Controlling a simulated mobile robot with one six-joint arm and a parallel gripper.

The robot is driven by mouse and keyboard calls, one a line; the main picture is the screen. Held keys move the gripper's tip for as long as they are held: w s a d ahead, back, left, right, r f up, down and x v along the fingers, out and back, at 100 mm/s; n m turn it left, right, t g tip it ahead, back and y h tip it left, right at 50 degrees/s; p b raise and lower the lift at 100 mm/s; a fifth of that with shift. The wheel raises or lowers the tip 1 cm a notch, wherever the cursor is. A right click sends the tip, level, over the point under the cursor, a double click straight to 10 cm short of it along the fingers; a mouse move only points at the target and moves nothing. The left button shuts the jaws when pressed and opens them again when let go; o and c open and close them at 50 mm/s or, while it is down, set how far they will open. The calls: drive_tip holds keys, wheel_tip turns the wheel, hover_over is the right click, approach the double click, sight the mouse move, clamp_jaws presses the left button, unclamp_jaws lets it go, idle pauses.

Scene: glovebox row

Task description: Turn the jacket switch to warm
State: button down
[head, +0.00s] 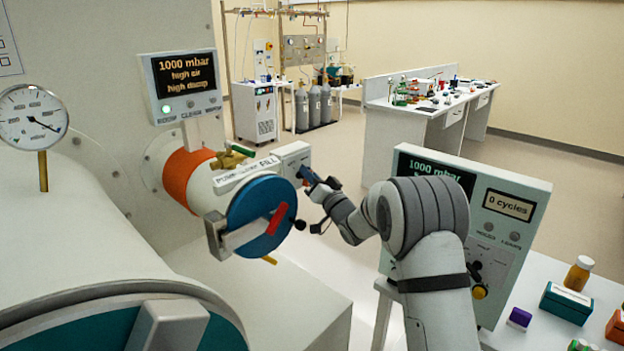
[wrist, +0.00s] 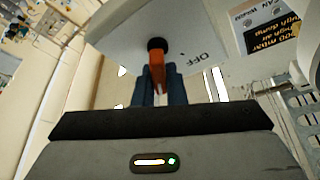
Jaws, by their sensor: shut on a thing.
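The jacket switch shows in the wrist view as an orange lever (wrist: 157,60) with a dark round hub, on a pale plate (wrist: 125,30) marked OFF to the right of the lever. No other marking on the plate is readable. My gripper (wrist: 161,84) has its blue fingers on either side of the orange lever and is shut on it. In the head view my gripper (head: 307,176) is at the front of a small white box (head: 291,157) beside the antechamber; its fingers hide the lever there.
A blue round door (head: 250,217) with a red handle is just left of my gripper. A display (head: 183,82) reads 1000 mbar, high air, high damp. A control panel (head: 512,240) stands right, behind my arm. Bottles and boxes sit on the right-hand table (head: 535,335).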

drive_tip(key=shift+a+r, duration=0.1)
idle(0.3)
drive_tip(key=c, duration=1.5)
unclamp_jaws()
drive_tip(key=shift+s+d+f, duration=0.2)
drive_tip(key=shift+d+f, duration=0.05)
drive_tip(key=shift+f, duration=0.05)
drive_tip(key=b+v, duration=0.2)
drive_tip(key=v, duration=0.5)
